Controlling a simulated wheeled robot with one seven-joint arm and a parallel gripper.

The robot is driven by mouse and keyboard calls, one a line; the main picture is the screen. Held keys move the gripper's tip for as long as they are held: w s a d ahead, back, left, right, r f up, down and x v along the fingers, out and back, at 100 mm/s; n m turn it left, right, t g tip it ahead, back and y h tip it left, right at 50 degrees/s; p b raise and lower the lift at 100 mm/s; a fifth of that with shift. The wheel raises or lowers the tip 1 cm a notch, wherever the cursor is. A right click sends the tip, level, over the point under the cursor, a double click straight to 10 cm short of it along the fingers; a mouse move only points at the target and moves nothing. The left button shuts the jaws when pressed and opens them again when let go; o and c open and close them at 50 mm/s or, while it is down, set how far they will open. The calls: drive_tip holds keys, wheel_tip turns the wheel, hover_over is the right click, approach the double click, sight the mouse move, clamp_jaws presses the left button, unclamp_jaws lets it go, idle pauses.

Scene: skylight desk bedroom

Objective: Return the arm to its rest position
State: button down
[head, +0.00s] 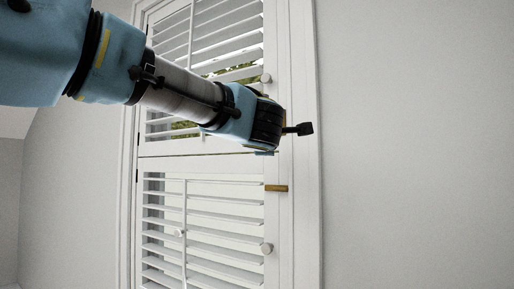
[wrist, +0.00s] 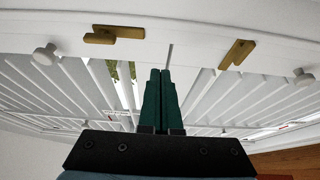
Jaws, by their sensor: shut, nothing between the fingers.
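My blue arm (head: 190,90) reaches in from the upper left of the head view, in front of a white shuttered window. The arm's end (head: 268,122) is near the right side of the window frame, between the upper and lower shutters. In the wrist view my gripper (wrist: 160,75) points at the shutters, with its two dark green fingers side by side and nothing between them. In the head view the fingers are mostly hidden behind the wrist.
The upper shutter (head: 225,40) and lower shutter (head: 225,225) have round white knobs. A brass latch (head: 276,188) sits on the frame's right side; two brass pieces (wrist: 118,32) (wrist: 236,54) show in the wrist view. The plain wall (head: 420,150) to the right is clear.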

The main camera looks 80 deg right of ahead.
drive_tip(key=shift+s+a, duration=0.25)
